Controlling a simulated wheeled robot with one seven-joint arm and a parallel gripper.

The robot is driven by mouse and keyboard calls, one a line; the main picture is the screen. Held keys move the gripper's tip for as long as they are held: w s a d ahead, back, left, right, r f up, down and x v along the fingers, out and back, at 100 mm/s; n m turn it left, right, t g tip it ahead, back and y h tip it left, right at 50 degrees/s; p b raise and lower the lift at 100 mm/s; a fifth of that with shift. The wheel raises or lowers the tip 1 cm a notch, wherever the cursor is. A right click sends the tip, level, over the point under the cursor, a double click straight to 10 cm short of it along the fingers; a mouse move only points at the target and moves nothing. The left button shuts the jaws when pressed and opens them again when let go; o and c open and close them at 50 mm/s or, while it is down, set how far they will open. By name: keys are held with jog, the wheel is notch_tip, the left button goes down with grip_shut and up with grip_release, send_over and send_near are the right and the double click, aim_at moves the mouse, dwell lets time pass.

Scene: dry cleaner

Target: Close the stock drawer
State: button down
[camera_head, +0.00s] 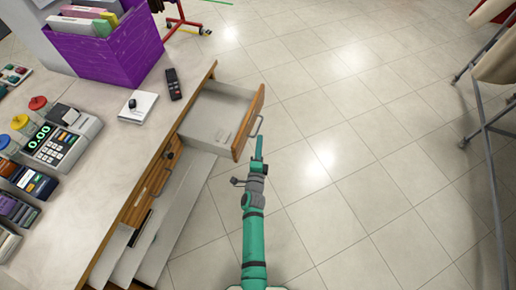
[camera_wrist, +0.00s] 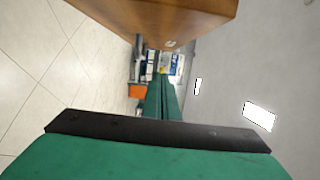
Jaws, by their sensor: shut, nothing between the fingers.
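The stock drawer (camera_head: 211,115) stands pulled out of the counter's right side in the head view. It has a pale interior, a wooden front and a metal bar handle (camera_head: 257,127). A small item lies inside it. My green gripper (camera_head: 259,148) is just outside the drawer front, near the handle's lower end. Its fingers are together and empty. I cannot tell whether it touches the front or handle. In the wrist view, the closed fingers (camera_wrist: 161,98) point away beneath a brown wooden panel (camera_wrist: 165,22), likely the drawer front. The handle is not clear there.
A second wooden drawer front (camera_head: 153,188) sits nearer. Tiled floor to the right is clear up to a metal rack (camera_head: 482,130).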

jog(key=shift+w+a, duration=0.6)
jog(key=shift+w, duration=0.4)
jog(key=shift+w+a, duration=0.55)
jog(key=shift+w, duration=0.45)
jog(key=shift+w+a, duration=0.6)
jog(key=shift+w, duration=0.4)
jog(key=shift+w, duration=0.15)
